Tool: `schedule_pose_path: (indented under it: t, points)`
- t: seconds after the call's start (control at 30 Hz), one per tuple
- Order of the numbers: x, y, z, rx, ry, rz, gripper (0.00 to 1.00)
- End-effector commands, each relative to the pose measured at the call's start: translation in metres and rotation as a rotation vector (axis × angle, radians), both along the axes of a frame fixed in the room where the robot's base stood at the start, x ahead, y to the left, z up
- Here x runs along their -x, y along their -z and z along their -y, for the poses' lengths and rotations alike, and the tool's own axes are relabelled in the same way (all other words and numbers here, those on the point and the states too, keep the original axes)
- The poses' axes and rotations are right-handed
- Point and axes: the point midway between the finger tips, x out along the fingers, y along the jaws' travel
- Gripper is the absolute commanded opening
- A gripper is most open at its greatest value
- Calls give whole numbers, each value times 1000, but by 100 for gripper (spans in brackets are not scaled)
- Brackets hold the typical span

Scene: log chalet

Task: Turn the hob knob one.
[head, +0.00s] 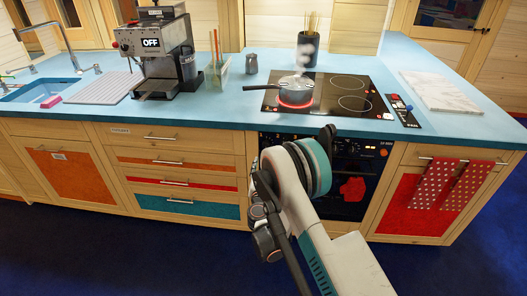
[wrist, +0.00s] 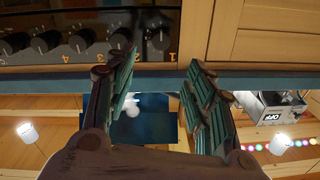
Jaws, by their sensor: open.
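The row of dark hob knobs (wrist: 82,40) runs along the panel at the upper left of the wrist view, which appears upside down. Printed numbers stand beside them. The knob nearest the "1" (wrist: 158,37) is at the right end, by the wooden cabinet edge. My gripper (wrist: 160,64) is open and empty, with its two teal-lined fingers spread either side of the line to that knob. The fingers appear apart from it; the exact gap is unclear.
A steaming pot (head: 297,85) stands on a glowing ring of the black hob (head: 333,108). Its handle points left. The blue worktop (head: 225,113) overhangs the panel. A coffee machine (head: 158,55) stands left. Towels (head: 436,187) hang right of the oven. The floor (head: 110,245) in front is clear.

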Motion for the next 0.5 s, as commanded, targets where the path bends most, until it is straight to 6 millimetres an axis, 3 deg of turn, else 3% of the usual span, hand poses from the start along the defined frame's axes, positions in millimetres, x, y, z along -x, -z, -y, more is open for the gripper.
schedule_pose_path:
  t: [0.17, 0.5]
  points:
    - [-12, 3, -1, -1, -1, 2, 49]
    - [-75, 5, -1, -1, -1, 1, 49]
